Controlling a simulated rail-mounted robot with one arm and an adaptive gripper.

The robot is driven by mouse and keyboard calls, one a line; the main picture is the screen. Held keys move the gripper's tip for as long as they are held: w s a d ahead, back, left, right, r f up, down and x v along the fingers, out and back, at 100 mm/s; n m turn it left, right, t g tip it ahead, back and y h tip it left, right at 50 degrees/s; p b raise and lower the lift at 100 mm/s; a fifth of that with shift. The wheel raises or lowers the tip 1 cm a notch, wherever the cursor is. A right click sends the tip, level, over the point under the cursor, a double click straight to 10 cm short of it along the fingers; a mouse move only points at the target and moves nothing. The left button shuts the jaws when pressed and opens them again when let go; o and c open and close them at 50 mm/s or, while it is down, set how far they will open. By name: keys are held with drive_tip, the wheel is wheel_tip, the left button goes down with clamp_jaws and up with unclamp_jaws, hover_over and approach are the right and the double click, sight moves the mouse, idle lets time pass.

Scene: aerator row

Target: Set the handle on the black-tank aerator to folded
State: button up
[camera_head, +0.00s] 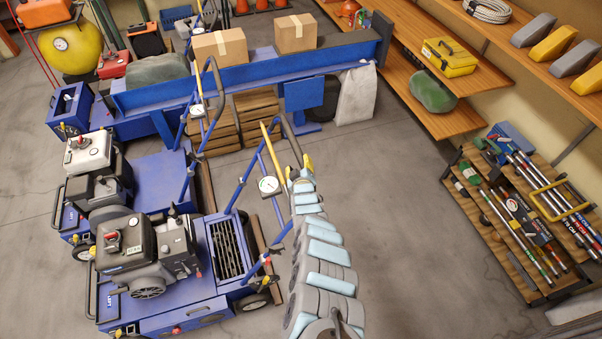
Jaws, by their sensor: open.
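The black-tank aerator (165,310) stands in the front left, a blue machine with a black tank (128,238) on its engine. Its blue tubular handle (244,182) rises up and to the right from the deck, raised rather than lying flat. A round gauge (268,185), a yellow lever (272,144) and a dark curved grip bar are on it. My gripper (301,164) is open at the end of my arm, close to the right end of the grip bar. Its fingers are small and partly hidden, so I cannot tell whether it touches the bar.
A second aerator (148,178) with a whitish tank (88,151) stands just behind, its handle also raised. A blue bench (240,72) with cardboard boxes (219,47) is at the back. A tool rack (515,215) and wooden shelves line the right. Floor between is clear.

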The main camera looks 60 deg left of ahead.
drive_tip(key=shift+v, duration=3.3)
drive_tip(key=shift+w+r, duration=0.1)
drive_tip(key=shift+w, duration=0.05)
